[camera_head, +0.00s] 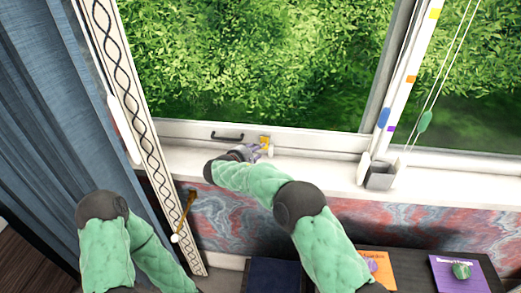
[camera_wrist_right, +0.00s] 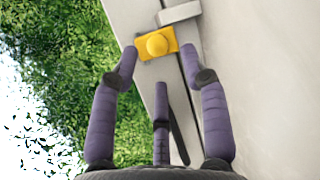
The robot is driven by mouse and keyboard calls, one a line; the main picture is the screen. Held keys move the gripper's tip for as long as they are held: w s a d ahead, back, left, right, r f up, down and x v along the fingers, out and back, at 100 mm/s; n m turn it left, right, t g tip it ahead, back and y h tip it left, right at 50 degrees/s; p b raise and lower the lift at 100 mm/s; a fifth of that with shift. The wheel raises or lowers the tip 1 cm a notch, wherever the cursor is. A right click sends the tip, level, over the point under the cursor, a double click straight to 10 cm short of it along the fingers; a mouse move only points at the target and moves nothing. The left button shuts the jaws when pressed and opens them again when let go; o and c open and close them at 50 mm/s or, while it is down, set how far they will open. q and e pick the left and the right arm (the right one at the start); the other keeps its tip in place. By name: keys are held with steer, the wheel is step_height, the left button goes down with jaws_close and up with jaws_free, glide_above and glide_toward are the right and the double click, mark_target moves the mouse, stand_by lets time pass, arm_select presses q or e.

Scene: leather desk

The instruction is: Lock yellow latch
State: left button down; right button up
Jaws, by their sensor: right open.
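The yellow latch (camera_head: 265,140) sits on the white bottom rail of the window, just right of a dark handle. In the right wrist view the latch (camera_wrist_right: 157,44) is a yellow plate with a round raised knob. My right gripper (camera_head: 256,153) reaches the sill right in front of the latch. In the wrist view its purple fingers (camera_wrist_right: 158,70) are spread open and empty, with the latch just beyond the tips. I cannot tell whether a fingertip touches it. My left arm is at the lower left, but its gripper is not in view.
The dark handle (camera_head: 227,136) is on the rail left of the latch. A white block (camera_wrist_right: 180,13) sits beside the latch. A grey box (camera_head: 378,175) stands on the sill to the right. A blue curtain (camera_head: 40,120) hangs at left. The sill between latch and box is clear.

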steer(key=shift+x, duration=1.8)
